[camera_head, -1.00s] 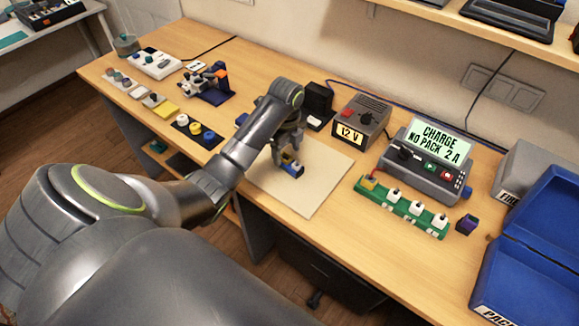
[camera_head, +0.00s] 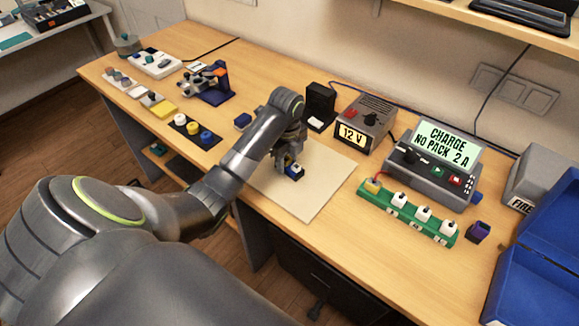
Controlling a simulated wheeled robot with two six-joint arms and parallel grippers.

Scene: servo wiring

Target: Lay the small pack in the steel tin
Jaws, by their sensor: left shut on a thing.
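My left gripper (camera_head: 289,160) points down over the pale mat (camera_head: 312,202) in the middle of the bench. It is shut on a small dark-blue pack (camera_head: 294,174), partly hidden by the fingers. The pack is on or just above the mat; I cannot tell which. A grey box (camera_head: 540,178) with a label starting "FIRE" stands at the right edge, cut off by the frame, and looks like the steel tin. Its inside is not visible. My right gripper is out of view.
An open blue case (camera_head: 535,262) stands in front of the grey box. The charger (camera_head: 430,175), a green strip (camera_head: 405,213), a small purple block (camera_head: 477,232) and the 12 V supply (camera_head: 366,122) lie between mat and box. A black stand (camera_head: 319,103) is behind the gripper.

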